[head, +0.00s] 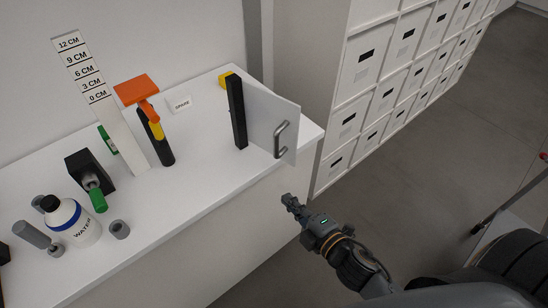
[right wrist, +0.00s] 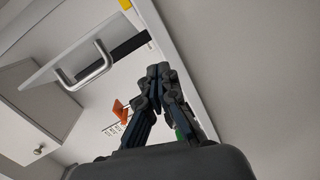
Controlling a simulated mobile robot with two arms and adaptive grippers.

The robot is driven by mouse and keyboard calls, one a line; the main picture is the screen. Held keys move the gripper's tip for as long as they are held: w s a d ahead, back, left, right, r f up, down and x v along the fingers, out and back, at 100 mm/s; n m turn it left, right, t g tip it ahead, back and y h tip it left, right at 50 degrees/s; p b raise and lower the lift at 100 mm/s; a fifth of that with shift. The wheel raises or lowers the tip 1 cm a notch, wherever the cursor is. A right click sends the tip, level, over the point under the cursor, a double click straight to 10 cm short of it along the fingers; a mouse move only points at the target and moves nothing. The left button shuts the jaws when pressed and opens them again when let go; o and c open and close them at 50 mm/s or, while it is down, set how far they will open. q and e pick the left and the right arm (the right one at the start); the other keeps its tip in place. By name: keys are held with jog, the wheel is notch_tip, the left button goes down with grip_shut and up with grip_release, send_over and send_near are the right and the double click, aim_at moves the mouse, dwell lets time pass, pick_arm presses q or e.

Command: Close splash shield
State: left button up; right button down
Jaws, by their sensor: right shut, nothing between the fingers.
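The splash shield (head: 264,116) is a pale flat panel hinged on a black post (head: 237,113) near the right end of the white counter. It stands swung out toward the counter's right front corner. A grey bar handle (head: 281,139) is on its face. My right gripper (head: 288,200) is shut and empty, in front of the counter edge, below the handle and apart from it. In the right wrist view the shut fingers (right wrist: 158,72) are at the middle, with the shield (right wrist: 80,45) and handle (right wrist: 88,68) at upper left. My left gripper is not in view.
On the counter (head: 195,190) stand a water bottle (head: 72,222), grey cylinders, a black block (head: 90,170) with a green part, a height scale (head: 100,95) and an orange-topped stand (head: 138,90). White drawers (head: 368,75) rise behind. Floor at right is mostly open.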

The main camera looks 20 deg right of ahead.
notch_tip(320, 180, up, 10)
jog(key=s+a+n+t+y, duration=0.2)
jog(key=a+n, duration=0.1)
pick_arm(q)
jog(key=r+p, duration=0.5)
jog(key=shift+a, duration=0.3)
pick_arm(e)
jog(key=w+d, duration=0.1)
jog(key=w, duration=0.9)
jog(key=shift+d+r, duration=0.15)
jog(key=shift+r, duration=0.1)
